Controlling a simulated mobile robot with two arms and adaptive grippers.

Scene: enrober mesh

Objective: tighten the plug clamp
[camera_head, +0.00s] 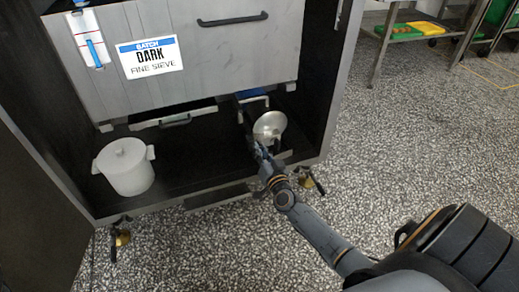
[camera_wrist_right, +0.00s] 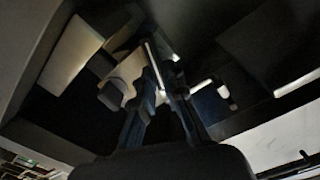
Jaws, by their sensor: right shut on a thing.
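My right arm reaches into the low bay of the cabinet in the head view. My right gripper (camera_head: 258,150) is at the lower left edge of a round silvery disc (camera_head: 270,125) under the drawer unit. In the right wrist view my right gripper (camera_wrist_right: 164,88) has its dark fingers close together on a thin part, which I take to be the plug clamp. The clamp's shape is mostly hidden by the fingers and shadow, so I cannot tell how tight it sits. My left gripper is not in view.
A white lidded pot (camera_head: 126,172) stands on the bay floor at left. A grey drawer front (camera_head: 215,55) with a sign (camera_head: 150,58) reading "DARK FINE SIEVE" hangs above. The cabinet's right post (camera_head: 338,85) is close to my arm.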

